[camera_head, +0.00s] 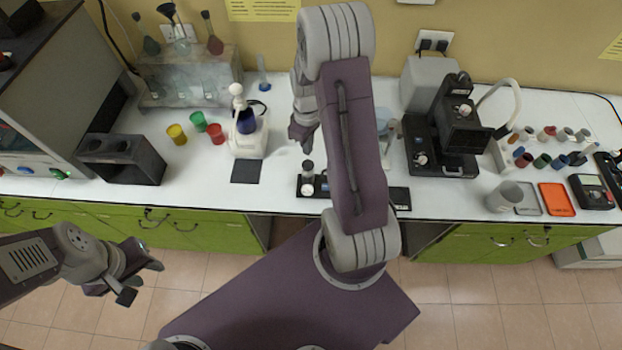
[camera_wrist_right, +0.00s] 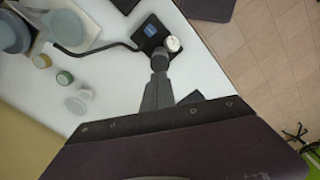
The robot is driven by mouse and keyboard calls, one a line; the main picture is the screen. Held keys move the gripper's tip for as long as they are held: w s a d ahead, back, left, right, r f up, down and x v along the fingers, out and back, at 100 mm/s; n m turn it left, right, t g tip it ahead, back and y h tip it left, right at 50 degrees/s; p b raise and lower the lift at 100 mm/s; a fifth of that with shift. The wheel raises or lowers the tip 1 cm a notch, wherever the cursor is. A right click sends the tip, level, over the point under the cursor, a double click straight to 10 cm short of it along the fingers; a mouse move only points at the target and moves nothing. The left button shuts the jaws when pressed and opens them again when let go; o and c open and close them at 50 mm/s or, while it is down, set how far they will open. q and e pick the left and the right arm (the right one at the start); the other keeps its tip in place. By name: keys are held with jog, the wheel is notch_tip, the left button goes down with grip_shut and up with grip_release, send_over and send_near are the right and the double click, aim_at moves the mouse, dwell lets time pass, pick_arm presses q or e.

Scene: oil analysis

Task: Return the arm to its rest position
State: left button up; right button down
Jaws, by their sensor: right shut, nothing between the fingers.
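My right arm rises through the middle of the head view and bends over the white counter (camera_head: 290,205). Its gripper (camera_head: 304,141) hangs over the counter, shut and empty, just behind a small black device with a round white dial (camera_head: 308,190). In the right wrist view the closed fingers (camera_wrist_right: 160,62) point toward a black device with a blue display (camera_wrist_right: 152,30); I cannot tell whether they touch it. My left gripper (camera_head: 141,281) is open and empty, in front of the green cabinets at lower left.
A white stand with a flask (camera_head: 247,143), coloured cups (camera_head: 177,134) and a dark block with holes (camera_head: 122,158) stand left. A black microscope-like instrument (camera_head: 460,130), several small jars (camera_head: 542,160), a grey mug (camera_head: 504,197) and an orange tray (camera_head: 556,200) stand right. Floor shows before the cabinets.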

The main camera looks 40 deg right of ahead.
dwell(0.4)
jog(key=shift+f, duration=0.15)
jog(key=w+a+f+n+t+b, duration=0.1)
jog(key=a+f+n+t+b, duration=0.15)
jog(key=a+b, duration=0.65)
jog(key=s+a+f+m+g+b, duration=0.1)
jog(key=s+a+m, duration=0.4)
jog(key=s, duration=0.5)
jog(key=f+m+b, duration=0.1)
jog(key=b, duration=0.1)
jog(key=shift+s+a+f+m+b, duration=0.15)
jog(key=shift+s+a+m+b, duration=0.1)
jog(key=shift+m+b, duration=0.1)
jog(key=shift+s, duration=0.1)
